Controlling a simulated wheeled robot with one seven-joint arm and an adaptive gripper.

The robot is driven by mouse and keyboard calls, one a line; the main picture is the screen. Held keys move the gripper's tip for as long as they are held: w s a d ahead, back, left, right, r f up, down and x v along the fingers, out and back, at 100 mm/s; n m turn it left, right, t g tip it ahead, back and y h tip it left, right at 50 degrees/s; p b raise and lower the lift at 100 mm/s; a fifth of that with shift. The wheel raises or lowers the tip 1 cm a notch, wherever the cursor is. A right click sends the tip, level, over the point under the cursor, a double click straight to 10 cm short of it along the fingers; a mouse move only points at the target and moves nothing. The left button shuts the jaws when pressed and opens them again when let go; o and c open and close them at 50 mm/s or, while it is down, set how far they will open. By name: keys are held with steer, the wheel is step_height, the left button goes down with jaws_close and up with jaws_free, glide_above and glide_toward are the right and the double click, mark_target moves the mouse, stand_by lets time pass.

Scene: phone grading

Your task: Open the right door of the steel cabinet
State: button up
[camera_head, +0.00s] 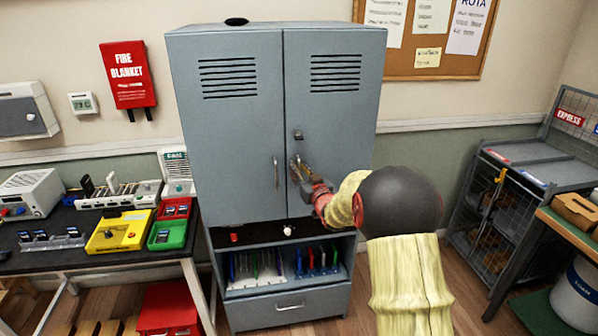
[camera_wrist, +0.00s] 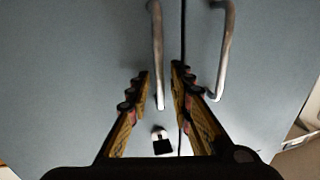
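The grey steel cabinet (camera_head: 240,125) stands against the wall with both upper doors shut. The right door (camera_head: 340,120) has a vertical metal handle near the centre seam, mostly covered by my gripper (camera_head: 297,168) in the head view. The wrist view appears turned over: the right door's handle (camera_wrist: 157,50) is left of the seam, the left door's handle (camera_wrist: 226,50) right of it. My gripper (camera_wrist: 161,72) is open. The right handle's lower pictured end shows between its fingers; whether they reach around it is unclear. A small lock (camera_wrist: 161,142) also shows on the right door.
Below the doors are an open shelf with thin upright items and a drawer (camera_head: 290,306). A workbench (camera_head: 100,258) with coloured trays stands left. A wire cage (camera_head: 495,215) stands right, with floor between it and the cabinet.

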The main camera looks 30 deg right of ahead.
steer(key=shift+c, duration=1.4)
jaws_close()
